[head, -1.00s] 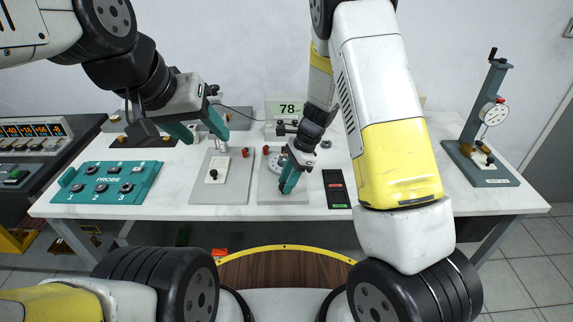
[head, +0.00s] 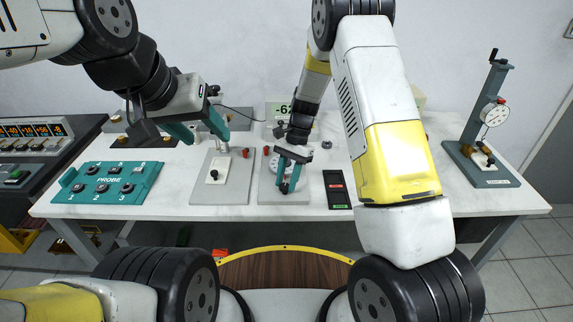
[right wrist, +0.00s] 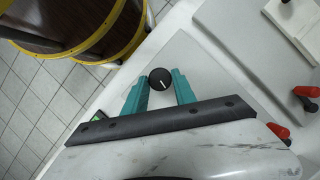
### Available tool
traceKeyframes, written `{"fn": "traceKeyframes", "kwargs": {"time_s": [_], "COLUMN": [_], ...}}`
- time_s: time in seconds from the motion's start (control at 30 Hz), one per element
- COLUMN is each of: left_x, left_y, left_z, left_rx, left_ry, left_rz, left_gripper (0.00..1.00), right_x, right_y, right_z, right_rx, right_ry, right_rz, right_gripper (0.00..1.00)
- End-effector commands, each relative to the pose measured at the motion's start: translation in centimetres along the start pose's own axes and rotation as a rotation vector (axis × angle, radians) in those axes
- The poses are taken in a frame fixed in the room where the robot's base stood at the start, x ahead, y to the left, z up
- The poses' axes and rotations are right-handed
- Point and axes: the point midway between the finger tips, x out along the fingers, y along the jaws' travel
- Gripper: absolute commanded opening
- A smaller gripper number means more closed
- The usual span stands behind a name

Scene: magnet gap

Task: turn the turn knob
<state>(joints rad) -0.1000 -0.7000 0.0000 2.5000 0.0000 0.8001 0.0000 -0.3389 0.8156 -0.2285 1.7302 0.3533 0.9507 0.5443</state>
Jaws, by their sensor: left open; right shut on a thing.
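The turn knob (right wrist: 160,79) is black and round with a white pointer line, seen in the right wrist view. It stands on a light grey plate (head: 298,197). My right gripper (right wrist: 160,90) has its teal fingers on either side of the knob and is shut on it. In the head view my right gripper (head: 285,184) points down at this plate, and its fingers mostly hide the knob. A small display (head: 281,110) behind the plate reads about -62; the arm partly covers it. My left gripper (head: 201,130) is open and empty above the table, left of the plate.
A grey plate with a white switch block (head: 213,170) lies left of the knob's plate. A teal probe box (head: 108,182) is further left. A black pad (head: 337,190) lies to the right.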

Motion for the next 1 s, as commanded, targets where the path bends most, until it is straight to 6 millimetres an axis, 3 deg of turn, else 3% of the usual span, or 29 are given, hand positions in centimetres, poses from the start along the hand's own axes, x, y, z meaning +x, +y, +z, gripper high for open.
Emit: {"fn": "traceKeyframes", "kwargs": {"time_s": [0.3,0.8,0.83,0.93,1.0], "left_x": [0.0,0.0,0.0,0.0,0.0], "left_y": [0.0,0.0,0.0,0.0,0.0], "left_z": [0.0,0.0,0.0,0.0,0.0], "left_rx": [0.0,0.0,0.0,0.0,0.0], "left_ry": [0.0,0.0,0.0,0.0,0.0], "left_rz": [0.0,0.0,0.0,0.0,0.0], "left_gripper": [0.54,0.54,0.54,0.54,0.54], "right_x": [-0.07,-0.06,-0.06,-0.05,-0.04], "right_y": [-0.18,-0.18,-0.18,-0.17,-0.16], "right_z": [-0.01,0.01,0.0,0.01,0.01], "right_rx": [-0.105,-0.122,-0.122,-0.121,-0.121], "right_ry": [0.001,0.001,0.001,0.001,0.001], "right_rz": [0.041,0.049,0.048,0.049,0.049], "right_gripper": [0.0,0.0,0.36,0.54,0.54]}}
